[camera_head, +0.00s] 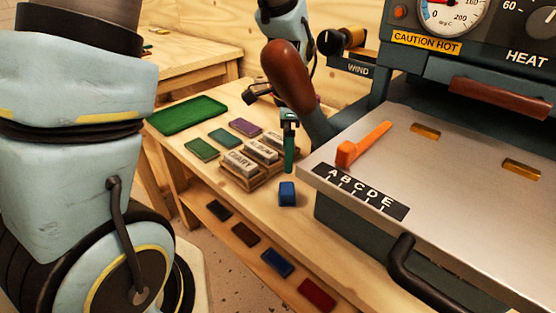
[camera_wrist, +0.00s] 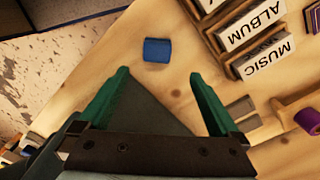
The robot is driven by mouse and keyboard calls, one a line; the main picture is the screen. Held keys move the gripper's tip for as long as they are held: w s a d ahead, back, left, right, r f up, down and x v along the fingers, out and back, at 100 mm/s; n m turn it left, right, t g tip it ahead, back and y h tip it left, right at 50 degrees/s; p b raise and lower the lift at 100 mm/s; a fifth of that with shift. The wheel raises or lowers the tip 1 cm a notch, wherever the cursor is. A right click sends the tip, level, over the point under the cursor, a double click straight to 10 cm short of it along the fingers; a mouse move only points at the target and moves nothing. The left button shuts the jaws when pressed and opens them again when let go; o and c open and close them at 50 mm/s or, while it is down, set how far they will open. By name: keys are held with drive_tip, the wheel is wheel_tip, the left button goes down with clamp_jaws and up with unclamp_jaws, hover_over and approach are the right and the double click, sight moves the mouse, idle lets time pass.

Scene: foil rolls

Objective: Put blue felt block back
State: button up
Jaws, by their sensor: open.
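The blue felt block (camera_head: 287,194) stands on the wooden bench top, between the labelled type rack and the grey machine. It also shows in the wrist view (camera_wrist: 157,50), beyond my fingertips and roughly centred between them. My gripper (camera_head: 289,152) has green fingers spread apart with nothing between them; it also shows in the wrist view (camera_wrist: 160,78). It is behind the block in the head view and apart from it. How high the fingertips are above the bench is hard to tell.
The rack (camera_head: 250,160) with DIARY and ALBUM labels is left of the block. Green, teal and purple pads and a green tray (camera_head: 187,115) lie beyond. The machine's metal plate (camera_head: 440,170) carries an orange-handled tool (camera_head: 364,144). Several dark and coloured pieces lie on the lower shelf.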

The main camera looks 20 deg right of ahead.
drive_tip(key=a+r+n, duration=0.2)
drive_tip(key=a+n, duration=0.8)
drive_tip(key=a, duration=0.2)
drive_tip(key=w+a+r+n+t, duration=0.1)
drive_tip(key=a+r+n, duration=0.1)
drive_tip(key=a+n, duration=0.8)
drive_tip(key=a, duration=0.3)
drive_tip(key=shift+a+r+t, duration=0.15)
drive_tip(key=shift+r+t, duration=0.05)
drive_tip(key=shift+t, duration=0.1)
drive_tip(key=shift+w, duration=0.15)
